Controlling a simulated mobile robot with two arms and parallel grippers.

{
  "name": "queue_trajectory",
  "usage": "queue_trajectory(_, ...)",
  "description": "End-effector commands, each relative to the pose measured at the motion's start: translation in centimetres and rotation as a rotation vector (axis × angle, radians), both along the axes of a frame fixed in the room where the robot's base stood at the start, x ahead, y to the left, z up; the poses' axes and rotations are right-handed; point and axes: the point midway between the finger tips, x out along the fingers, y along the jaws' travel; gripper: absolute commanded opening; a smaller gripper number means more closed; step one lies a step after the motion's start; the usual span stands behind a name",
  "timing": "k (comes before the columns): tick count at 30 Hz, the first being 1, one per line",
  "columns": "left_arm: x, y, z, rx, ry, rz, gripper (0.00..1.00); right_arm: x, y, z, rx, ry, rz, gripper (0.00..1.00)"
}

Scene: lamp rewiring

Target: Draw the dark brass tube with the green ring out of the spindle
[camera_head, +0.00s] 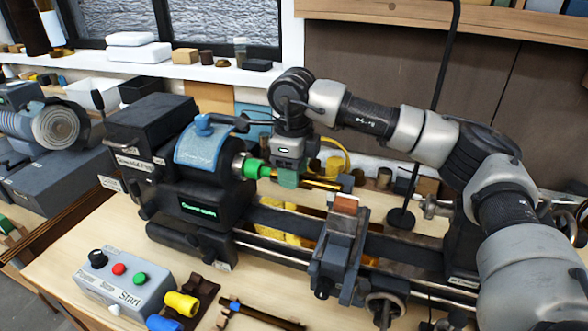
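The brass tube (322,184) points out to the right from the spindle (239,165) of the dark lathe-like machine. Its green ring (254,169) sits right at the spindle mouth. My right gripper (288,179) reaches down onto the tube just right of the ring, with its greenish fingers at tube height. The near finger hides a short piece of the tube, and I cannot see whether the fingers press on it. The part of the tube inside the spindle is hidden. I do not make out my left gripper.
The tool post (340,235) stands on the bed, below and right of the tube. A control box (125,283) with buttons, a yellow piece (181,303) and a dark rod with a blue ring (262,315) are in front. A lamp stand (401,217) is behind.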

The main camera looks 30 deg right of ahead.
Motion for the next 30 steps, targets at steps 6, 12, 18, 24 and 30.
queue_trajectory(6,0.0,0.1,0.0,0.002,0.001,-0.002,0.00,0.0,0.0,0.0,0.000,0.000,0.000,0.12)
queue_trajectory(12,0.0,0.2,0.0,0.002,0.000,-0.003,0.00,0.0,0.0,0.0,0.000,0.000,0.000,0.00)
queue_trajectory(18,0.1,0.3,-0.2,0.003,-0.001,-0.003,0.00,-0.4,-0.4,0.0,0.000,0.000,-0.001,0.00)
queue_trajectory(24,0.2,0.3,-0.4,0.003,-0.002,-0.004,0.00,-0.9,-0.8,-0.1,0.001,0.001,0.000,0.00)
queue_trajectory(30,0.2,0.3,-0.6,0.004,-0.003,-0.004,0.00,-1.4,-1.3,-0.1,0.000,0.001,-0.002,0.00)
